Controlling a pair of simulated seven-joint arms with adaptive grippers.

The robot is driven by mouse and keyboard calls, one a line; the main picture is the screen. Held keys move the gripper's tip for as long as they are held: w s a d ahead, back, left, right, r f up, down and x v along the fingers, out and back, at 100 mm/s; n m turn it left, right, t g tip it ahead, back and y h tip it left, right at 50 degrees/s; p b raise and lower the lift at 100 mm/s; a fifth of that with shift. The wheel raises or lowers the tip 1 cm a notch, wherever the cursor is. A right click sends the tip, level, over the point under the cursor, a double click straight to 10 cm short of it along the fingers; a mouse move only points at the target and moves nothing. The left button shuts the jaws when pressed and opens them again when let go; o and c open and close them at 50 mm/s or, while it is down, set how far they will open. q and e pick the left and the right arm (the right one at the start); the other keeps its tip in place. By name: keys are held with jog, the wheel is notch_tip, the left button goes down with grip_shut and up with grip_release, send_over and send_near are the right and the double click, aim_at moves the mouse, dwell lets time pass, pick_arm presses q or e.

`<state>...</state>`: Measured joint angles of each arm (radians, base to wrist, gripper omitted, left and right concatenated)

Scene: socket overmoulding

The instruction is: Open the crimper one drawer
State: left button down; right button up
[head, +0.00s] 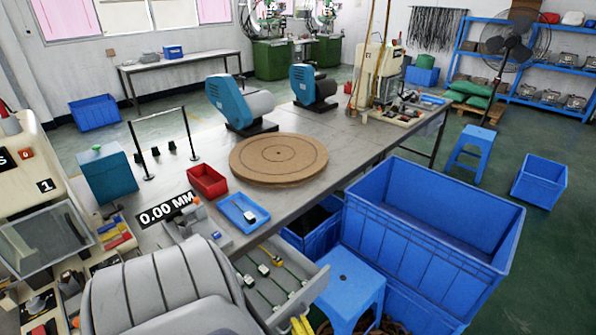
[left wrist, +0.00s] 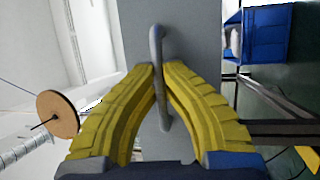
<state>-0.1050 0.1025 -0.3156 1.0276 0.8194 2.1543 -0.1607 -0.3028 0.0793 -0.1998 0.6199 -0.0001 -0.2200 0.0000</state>
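The drawer (head: 262,285) is pulled out below the table's near edge. Its inside shows, with several white-ended dark cables and a yellow piece in it. My left gripper (head: 301,324) has yellow fingers and shows at the bottom edge of the head view, at the drawer's front. In the left wrist view, the left gripper's fingertips (left wrist: 159,68) close in on both sides of the grey bar handle (left wrist: 156,45) on the grey drawer front (left wrist: 188,40). A cream machine (head: 22,165) marked 1 stands at the left of the head view. My right gripper is not in view.
A blue stool (head: 350,283) and a large blue crate (head: 430,215) stand close to the right of the drawer. On the table (head: 205,150) are a round brown board (head: 279,157), a red bin (head: 207,182) and a blue tray (head: 242,212).

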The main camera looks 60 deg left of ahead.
pick_arm(q)
jog(key=shift+w+d+r, duration=0.1)
jog(key=shift+w+d, duration=0.15)
jog(key=shift+d, duration=0.45)
jog(key=shift+w+d, duration=0.2)
jog(key=shift+d, duration=0.5)
jog(key=c, duration=1.5)
grip_release()
jog(key=v, duration=0.7)
jog(key=shift+d, duration=0.2)
jog(key=shift+s, duration=0.1)
